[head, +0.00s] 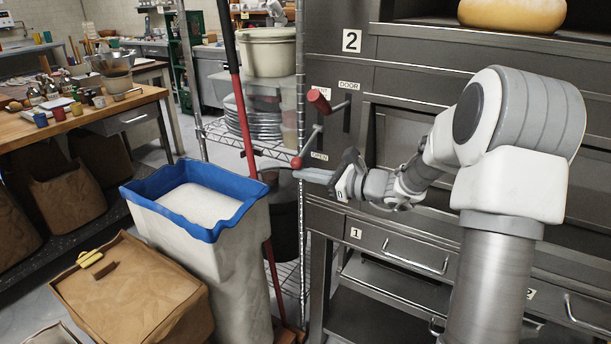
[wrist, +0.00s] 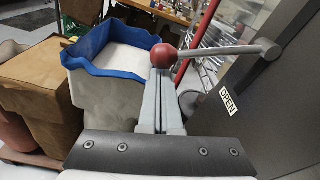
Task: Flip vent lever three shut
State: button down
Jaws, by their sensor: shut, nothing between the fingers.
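A vent lever with a red ball knob (head: 297,162) and a grey rod stands out from the steel oven front, beside a label reading OPEN (head: 319,156). In the wrist view the red ball (wrist: 164,56) is at the tips of my fingers, and its rod runs right to a pivot. My gripper (head: 301,175) is shut and empty, its fingertips just below the ball; I cannot tell whether they touch it. It also shows in the wrist view (wrist: 162,76). No number three is readable near this lever.
A blue-rimmed bin (head: 195,235) and a red pole (head: 243,120) stand left of my gripper. A wire rack (head: 250,142) is behind.

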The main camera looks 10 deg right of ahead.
jog(key=shift+s+a+r+m+p, duration=0.15)
jog(key=shift+r+m+p, duration=0.2)
jog(key=shift+p, duration=0.45)
jog(key=shift+r, duration=0.15)
jog(key=p, duration=0.1)
jog(key=r+m+p, duration=0.1)
jog(key=r+p, duration=0.1)
jog(key=p, duration=0.1)
jog(key=shift+s+a, duration=0.3)
notch_tip(320, 180, up, 8)
jog(key=m+g+y+p, duration=0.1)
jog(key=m+p, duration=0.5)
jog(key=p, duration=0.9)
send_over(299, 164)
jog(key=s, duration=0.1)
jog(key=shift+d+f, duration=0.1)
jog(key=shift+f, duration=0.05)
